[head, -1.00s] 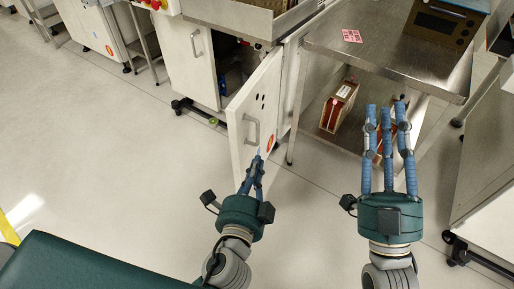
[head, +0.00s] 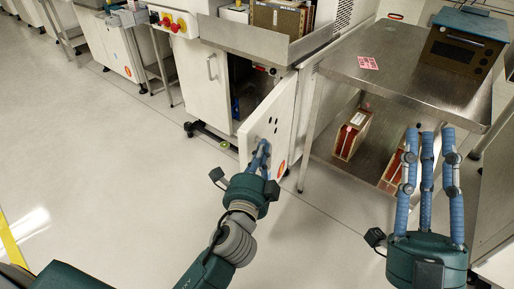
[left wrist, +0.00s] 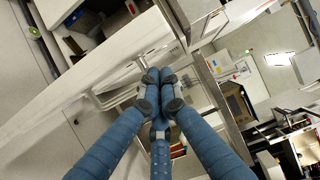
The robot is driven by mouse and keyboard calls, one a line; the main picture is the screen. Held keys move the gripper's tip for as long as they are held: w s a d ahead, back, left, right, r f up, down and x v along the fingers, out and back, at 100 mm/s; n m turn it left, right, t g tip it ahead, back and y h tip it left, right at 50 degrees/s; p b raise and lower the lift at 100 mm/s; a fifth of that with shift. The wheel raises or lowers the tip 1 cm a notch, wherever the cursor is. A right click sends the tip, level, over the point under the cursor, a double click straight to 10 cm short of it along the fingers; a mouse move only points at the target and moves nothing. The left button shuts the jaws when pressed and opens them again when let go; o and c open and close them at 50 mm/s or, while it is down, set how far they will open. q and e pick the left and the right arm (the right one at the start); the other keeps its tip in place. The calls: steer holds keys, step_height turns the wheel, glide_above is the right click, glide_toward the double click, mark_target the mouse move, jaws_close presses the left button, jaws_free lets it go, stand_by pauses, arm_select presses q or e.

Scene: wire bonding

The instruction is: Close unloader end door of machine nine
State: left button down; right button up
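The white end door (head: 284,112) of the machine stands open, swung out from the cabinet, with an orange-red label near its lower edge. My left gripper (head: 262,150) is at the door's outer face, its fingers drawn together and covering the handle area. In the left wrist view the fingertips (left wrist: 158,82) meet close beside the door's metal handle (left wrist: 115,97); I cannot tell if they touch or hold it. My right gripper (head: 428,135) is open and empty, in front of the steel table, fingers apart and pointing away.
The cabinet interior (head: 245,85) is dark, next to another white door (head: 195,75) with a handle. A steel table (head: 400,85) carries an oven-like box (head: 465,45). Boxes (head: 352,135) stand on its lower shelf. The floor at left is clear.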

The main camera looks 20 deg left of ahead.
arm_select(q)
steer(key=shift+w+a, duration=0.1)
steer(key=shift+a, duration=0.65)
arm_select(e)
steer(key=shift+s+r, duration=0.35)
steer(key=shift+s, duration=0.05)
arm_select(q)
steer(key=shift+a, duration=0.15)
arm_select(e)
steer(key=shift+w, duration=0.1)
